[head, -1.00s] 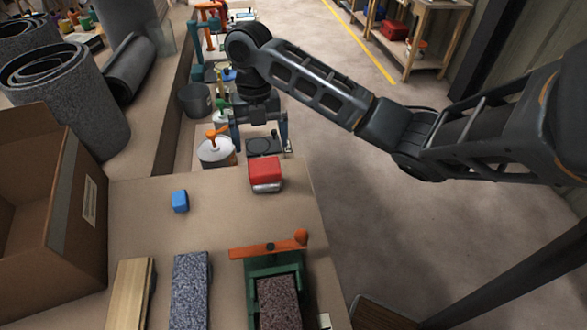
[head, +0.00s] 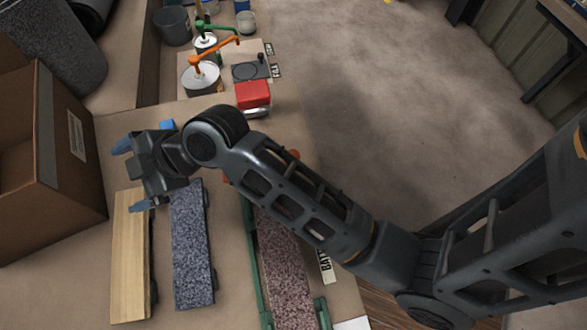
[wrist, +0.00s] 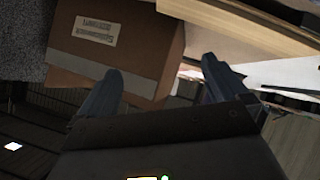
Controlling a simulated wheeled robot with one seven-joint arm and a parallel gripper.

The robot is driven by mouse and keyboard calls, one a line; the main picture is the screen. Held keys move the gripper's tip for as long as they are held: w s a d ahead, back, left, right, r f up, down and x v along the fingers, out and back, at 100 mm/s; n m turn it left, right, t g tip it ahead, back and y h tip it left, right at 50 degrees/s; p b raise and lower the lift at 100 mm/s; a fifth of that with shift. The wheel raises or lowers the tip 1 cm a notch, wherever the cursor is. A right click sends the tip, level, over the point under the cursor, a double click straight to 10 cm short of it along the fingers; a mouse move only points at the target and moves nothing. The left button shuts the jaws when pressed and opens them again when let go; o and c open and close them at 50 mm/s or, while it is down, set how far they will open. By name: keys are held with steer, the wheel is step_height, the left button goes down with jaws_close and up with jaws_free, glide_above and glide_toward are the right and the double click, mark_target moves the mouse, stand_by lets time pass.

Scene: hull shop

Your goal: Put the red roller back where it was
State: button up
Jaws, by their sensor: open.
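A red block-shaped thing with a silver rounded lower part (head: 253,95) sits near the far right of the bench in the head view. It is the only clearly red thing there and looks like the red roller. My gripper (head: 132,176) is at the left, above the far end of the pale wooden board and well apart from the red thing. Its fingers are spread, with nothing between them. In the wrist view my gripper (wrist: 163,75) is also open and empty, and the red thing does not show.
A pale wooden board (head: 130,270), a blue-grey speckled board (head: 192,250) and a reddish speckled slab (head: 285,270) in a green frame lie in front. A cardboard box (head: 50,160) stands left. Pots and a black pad (head: 250,72) are behind.

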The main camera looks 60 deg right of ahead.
steer(key=s+m, duration=0.2)
steer(key=s, duration=0.1)
steer(key=s+a+f+m+t+h, duration=0.1)
steer(key=s+m, duration=0.1)
steer(key=s, duration=0.1)
steer(key=s+m+t+h, duration=0.1)
steer(key=s+m, duration=0.1)
steer(key=s, duration=0.1)
steer(key=shift+s+a+f, duration=0.3)
steer(key=shift+f, duration=0.05)
steer(key=s+d+r+m+t+h, duration=0.1)
steer(key=s+d+m+h, duration=0.15)
steer(key=s, duration=0.65)
steer(key=s+d+r+m+h, duration=0.1)
steer(key=s+d+m, duration=0.25)
steer(key=s, duration=0.55)
steer(key=s+d+r+t, duration=0.1)
steer(key=s+d+r, duration=0.4)
steer(key=s+r, duration=0.2)
steer(key=shift+s+d+r+t, duration=0.3)
steer(key=shift+s+d, duration=0.1)
steer(key=shift+s, duration=0.1)
steer(key=shift+a, duration=0.1)
